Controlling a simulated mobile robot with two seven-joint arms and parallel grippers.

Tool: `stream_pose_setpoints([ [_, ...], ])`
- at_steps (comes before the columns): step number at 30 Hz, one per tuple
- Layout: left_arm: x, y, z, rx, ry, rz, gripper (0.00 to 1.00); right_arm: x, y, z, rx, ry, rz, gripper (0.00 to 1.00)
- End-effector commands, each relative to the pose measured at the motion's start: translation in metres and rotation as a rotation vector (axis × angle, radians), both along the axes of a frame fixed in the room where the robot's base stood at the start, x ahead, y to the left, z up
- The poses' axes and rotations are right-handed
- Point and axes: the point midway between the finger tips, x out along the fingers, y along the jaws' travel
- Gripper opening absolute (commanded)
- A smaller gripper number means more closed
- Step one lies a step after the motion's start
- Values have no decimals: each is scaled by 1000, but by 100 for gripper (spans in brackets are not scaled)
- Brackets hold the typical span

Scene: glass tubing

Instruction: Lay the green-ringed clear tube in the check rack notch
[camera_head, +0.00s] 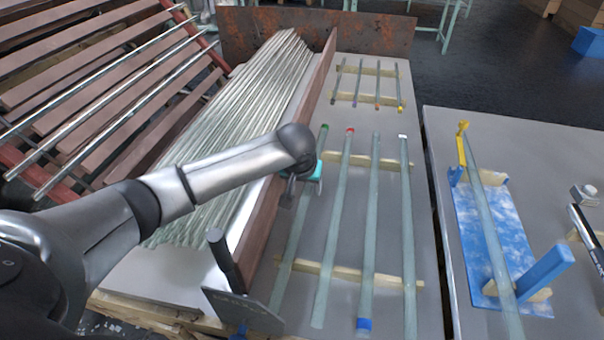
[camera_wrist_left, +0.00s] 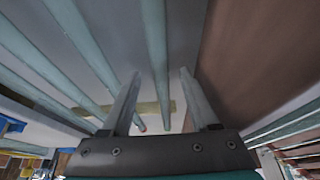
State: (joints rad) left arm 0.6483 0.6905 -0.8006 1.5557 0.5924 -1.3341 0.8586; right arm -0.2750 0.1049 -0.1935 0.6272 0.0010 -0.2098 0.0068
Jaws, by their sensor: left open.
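The green-ringed clear tube (camera_head: 295,235) lies lengthwise beside the brown divider, across the wooden notched bars; its green ring shows at the far end. My left gripper (camera_head: 288,198) is over this tube, partly hidden by its wrist. In the left wrist view my left gripper (camera_wrist_left: 163,103) is open, with a clear tube (camera_wrist_left: 156,50) running between its fingers; I cannot tell whether they touch it. On the right table a blue-and-white board (camera_head: 473,235) with wooden supports and blue posts, seemingly the check rack, has a clear tube (camera_head: 490,225) lying along it. My right gripper is not in view.
Red-ringed (camera_head: 334,230), blue-ringed (camera_head: 369,230) and white-ended (camera_head: 408,230) tubes lie alongside on the same bars. The brown divider (camera_head: 300,140) stands close left, with many stacked tubes (camera_head: 235,115) beyond. A gap separates the two tables.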

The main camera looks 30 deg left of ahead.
Motion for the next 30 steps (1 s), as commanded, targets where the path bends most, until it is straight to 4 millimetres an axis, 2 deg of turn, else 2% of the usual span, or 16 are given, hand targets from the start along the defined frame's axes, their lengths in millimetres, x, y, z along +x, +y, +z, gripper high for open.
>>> stream_pose_setpoints([
  [1, -4, -1, 13, 0, -1, -1, 61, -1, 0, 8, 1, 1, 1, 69],
  [5, -15, -4, 39, -1, -2, -2, 61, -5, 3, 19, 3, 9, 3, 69],
  [9, -26, -7, 65, 0, -2, -3, 61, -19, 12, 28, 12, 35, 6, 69],
  [15, -39, -10, 92, 0, 0, -1, 61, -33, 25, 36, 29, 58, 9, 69],
  [21, -44, -11, 102, 0, 1, 1, 61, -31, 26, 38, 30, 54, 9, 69],
  [30, -44, -11, 102, 0, 1, 1, 61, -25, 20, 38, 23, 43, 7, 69],
])
